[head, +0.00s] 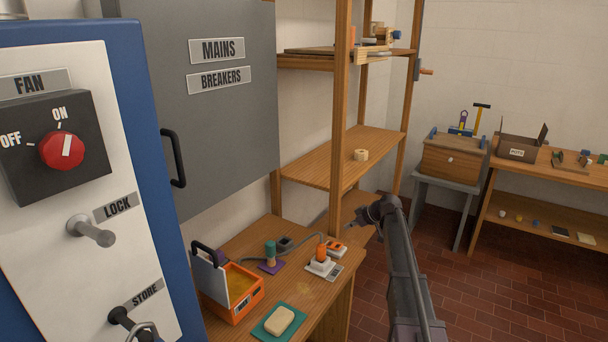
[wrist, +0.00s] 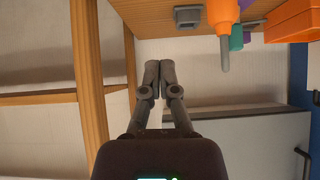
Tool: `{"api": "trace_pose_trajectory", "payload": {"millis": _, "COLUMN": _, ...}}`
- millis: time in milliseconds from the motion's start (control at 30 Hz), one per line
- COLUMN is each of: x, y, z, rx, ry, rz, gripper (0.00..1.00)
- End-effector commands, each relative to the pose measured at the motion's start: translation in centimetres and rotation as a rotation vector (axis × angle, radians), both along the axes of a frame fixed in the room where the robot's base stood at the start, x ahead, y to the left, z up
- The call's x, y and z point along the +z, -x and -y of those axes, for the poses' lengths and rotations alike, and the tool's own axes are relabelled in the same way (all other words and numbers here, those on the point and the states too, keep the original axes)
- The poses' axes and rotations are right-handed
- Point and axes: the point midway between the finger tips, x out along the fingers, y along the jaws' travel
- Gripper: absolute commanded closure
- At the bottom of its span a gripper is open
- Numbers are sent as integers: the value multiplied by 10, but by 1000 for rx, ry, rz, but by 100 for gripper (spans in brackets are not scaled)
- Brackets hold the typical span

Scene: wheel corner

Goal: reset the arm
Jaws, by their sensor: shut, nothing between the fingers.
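My gripper (head: 374,214) shows in the head view to the right of the small wooden table, at the end of my dark arm. In the wrist view my gripper (wrist: 160,72) has its two grey fingers together, with nothing between them. Its tips point toward the wooden table edge at the top of that picture. It is apart from the things on the table.
The wooden table (head: 328,290) bears an orange box (head: 238,300), a soap-like block (head: 280,319) on a green mat and a white-and-orange device (head: 320,266). A wooden shelf (head: 340,160) stands behind. The panel (head: 85,200) fills the left. Brick floor (head: 500,300) lies open at right.

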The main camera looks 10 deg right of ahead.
Motion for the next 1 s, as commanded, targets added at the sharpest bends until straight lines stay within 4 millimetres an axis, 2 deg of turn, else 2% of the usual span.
{"api": "trace_pose_trajectory", "payload": {"millis": 267, "x": 1, "y": 84, "z": -46, "rx": -88, "ry": 42, "rz": -213, "gripper": 100}}
{"api": "trace_pose_trajectory", "payload": {"millis": 500, "x": 2, "y": 178, "z": -80, "rx": -250, "ry": 126, "rz": -440, "gripper": 100}}
{"api": "trace_pose_trajectory", "payload": {"millis": 800, "x": 12, "y": 296, "z": -99, "rx": -522, "ry": 264, "rz": -652, "gripper": 100}}
{"api": "trace_pose_trajectory", "payload": {"millis": 1000, "x": 20, "y": 356, "z": -101, "rx": -702, "ry": 345, "rz": -726, "gripper": 100}}
